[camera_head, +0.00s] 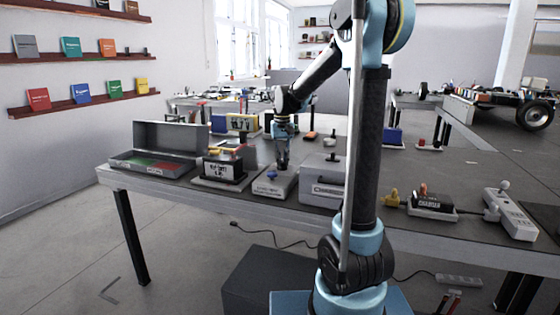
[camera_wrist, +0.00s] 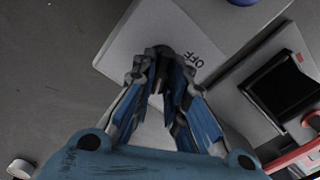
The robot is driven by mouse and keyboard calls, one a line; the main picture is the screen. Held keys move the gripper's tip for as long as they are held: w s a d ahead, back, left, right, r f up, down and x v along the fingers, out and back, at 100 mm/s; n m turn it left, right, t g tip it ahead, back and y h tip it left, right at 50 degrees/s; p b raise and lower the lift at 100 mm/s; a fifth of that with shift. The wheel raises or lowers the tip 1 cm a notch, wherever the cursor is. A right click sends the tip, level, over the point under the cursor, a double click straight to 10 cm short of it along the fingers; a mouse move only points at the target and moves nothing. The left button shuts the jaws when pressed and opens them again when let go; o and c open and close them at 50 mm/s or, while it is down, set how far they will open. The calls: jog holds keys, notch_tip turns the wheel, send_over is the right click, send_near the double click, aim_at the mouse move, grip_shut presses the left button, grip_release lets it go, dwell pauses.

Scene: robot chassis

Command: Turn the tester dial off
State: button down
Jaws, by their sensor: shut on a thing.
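The tester is a light grey box on the table; in the head view its sloped front (camera_head: 271,188) shows below my gripper (camera_head: 283,163). In the wrist view its pale top face (camera_wrist: 130,40) carries the printed word OFF (camera_wrist: 194,61), beside my fingertips. My gripper (camera_wrist: 163,70) points down onto this face and is shut on a small dark part, which seems to be the dial. The fingers hide most of it, so its setting cannot be read. A blue knob (camera_head: 272,176) sits on the box; a blue round part (camera_wrist: 243,2) shows at the wrist view's top edge.
A grey box (camera_head: 322,186) stands close on the right of the tester. A yellow part (camera_head: 391,199) and a grey switch unit (camera_head: 511,214) lie further right.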

jog(key=n, duration=1.2)
jog(key=shift+d+n, duration=0.15)
jog(key=shift+n, duration=0.15)
jog(key=n, duration=0.4)
jog(key=shift+w+n, duration=0.15)
jog(key=shift+n, duration=2.45)
jog(key=c, duration=1.6)
grip_release()
